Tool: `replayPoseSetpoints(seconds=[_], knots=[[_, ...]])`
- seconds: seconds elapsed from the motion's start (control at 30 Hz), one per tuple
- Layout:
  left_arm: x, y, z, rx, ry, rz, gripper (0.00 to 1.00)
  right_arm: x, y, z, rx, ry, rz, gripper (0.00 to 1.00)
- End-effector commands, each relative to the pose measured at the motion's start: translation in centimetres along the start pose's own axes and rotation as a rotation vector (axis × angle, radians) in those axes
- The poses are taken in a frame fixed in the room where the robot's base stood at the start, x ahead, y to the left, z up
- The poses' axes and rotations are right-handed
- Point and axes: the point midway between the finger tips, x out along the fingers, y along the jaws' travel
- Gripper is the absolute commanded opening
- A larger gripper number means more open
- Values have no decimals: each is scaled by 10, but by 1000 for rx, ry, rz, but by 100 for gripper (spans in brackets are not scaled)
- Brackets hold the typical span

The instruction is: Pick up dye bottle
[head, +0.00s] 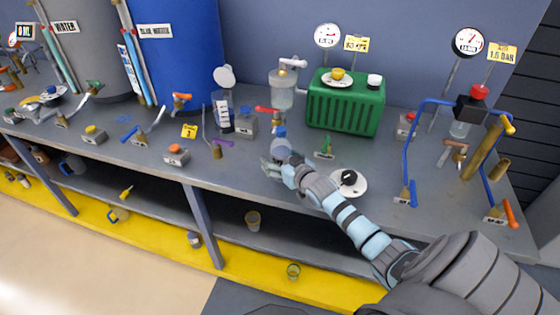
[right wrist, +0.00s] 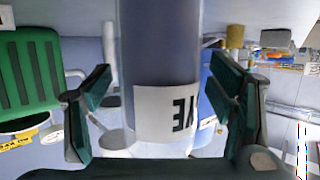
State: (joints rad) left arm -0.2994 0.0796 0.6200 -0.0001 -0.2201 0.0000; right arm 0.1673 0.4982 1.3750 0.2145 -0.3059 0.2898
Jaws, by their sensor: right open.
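The dye bottle (head: 280,142) stands on the grey bench, with its upper part showing just beyond my right gripper. In the right wrist view the bottle (right wrist: 160,50) is a dark blue-grey cylinder with a white label whose letters "YE" appear upside down. My right gripper (head: 283,165) reaches in from the lower right. In the right wrist view its two green fingers (right wrist: 162,95) are open, one on each side of the bottle, with gaps visible. The head view hides the bottle's lower part behind the gripper. My left gripper is not in view.
A round white base with a black knob (head: 348,180) lies close to the right of my right arm. A green box (head: 345,105), a clear jar (head: 282,92) and a blue tank (head: 190,60) stand behind. Blue pipes (head: 408,150) rise at right. The front bench edge is near.

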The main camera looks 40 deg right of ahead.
Motion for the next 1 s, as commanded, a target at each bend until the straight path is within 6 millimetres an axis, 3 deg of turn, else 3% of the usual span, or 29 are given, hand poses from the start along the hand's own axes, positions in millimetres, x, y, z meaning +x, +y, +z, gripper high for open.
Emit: replayPoseSetpoints(seconds=[0.07, 0.43, 0.77, 0.87, 1.0], knots=[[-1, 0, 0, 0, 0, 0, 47, 0, 0, 0, 0, 0, 0, 66], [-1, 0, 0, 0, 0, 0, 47, -1, 0, 0, -1, -1, 0, 7], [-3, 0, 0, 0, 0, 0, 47, -2, 0, -6, -2, 1, -1, 6], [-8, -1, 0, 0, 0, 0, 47, -6, 0, -19, -3, 3, -2, 6], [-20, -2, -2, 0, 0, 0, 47, -16, 0, -54, -4, 6, -2, 6]])
